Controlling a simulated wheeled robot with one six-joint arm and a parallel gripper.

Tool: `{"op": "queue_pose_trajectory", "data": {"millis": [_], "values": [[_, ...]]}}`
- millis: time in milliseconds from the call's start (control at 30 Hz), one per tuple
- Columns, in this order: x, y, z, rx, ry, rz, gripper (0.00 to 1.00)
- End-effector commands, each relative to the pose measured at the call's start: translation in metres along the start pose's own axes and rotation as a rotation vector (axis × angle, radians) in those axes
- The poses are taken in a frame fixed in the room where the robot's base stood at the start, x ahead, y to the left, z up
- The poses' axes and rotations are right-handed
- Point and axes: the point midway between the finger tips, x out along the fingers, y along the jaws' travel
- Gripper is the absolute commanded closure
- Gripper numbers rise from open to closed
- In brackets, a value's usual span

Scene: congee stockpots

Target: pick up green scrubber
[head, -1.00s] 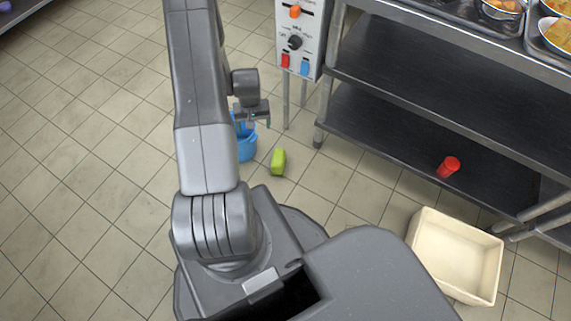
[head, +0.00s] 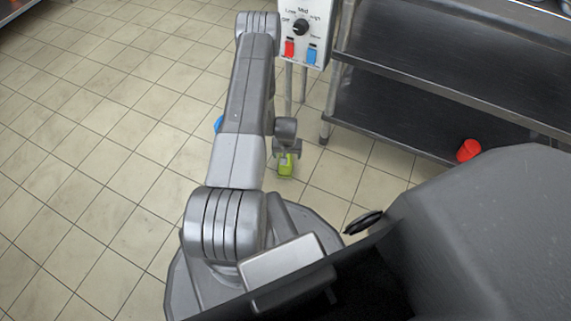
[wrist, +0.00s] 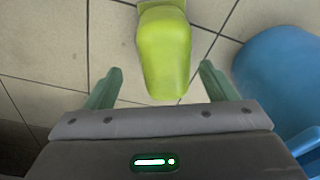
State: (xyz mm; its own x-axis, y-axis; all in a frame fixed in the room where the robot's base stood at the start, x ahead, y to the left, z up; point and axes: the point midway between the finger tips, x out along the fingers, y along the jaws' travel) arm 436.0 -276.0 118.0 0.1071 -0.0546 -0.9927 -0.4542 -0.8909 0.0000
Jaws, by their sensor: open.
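The green scrubber (head: 286,169) is on the tiled floor in front of my base in the head view, partly hidden by my gripper (head: 287,158). My gripper (wrist: 158,88) is open, with one finger on either side of the scrubber's near end. Gaps show between the fingers and the scrubber, and nothing is held. The scrubber's far end is cut off by the top of the wrist view.
A blue bucket (wrist: 280,85) stands close to the right finger in the wrist view; my arm mostly hides it in the head view. A metal shelf (head: 400,110) with a red can (head: 468,150) is at right. A control panel (head: 303,35) is at the back. Floor at left is clear.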

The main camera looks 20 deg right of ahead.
Motion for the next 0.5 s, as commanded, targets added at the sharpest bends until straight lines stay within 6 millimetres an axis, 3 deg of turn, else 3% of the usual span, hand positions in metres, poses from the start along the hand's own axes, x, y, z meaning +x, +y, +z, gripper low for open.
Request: {"op": "queue_pose_trajectory", "data": {"millis": [267,500], "values": [[0.019,-0.002,0.001,-0.001,0.0,0.0,0.22],[0.054,-0.007,0.003,0.001,0.0,0.0,0.22]]}}
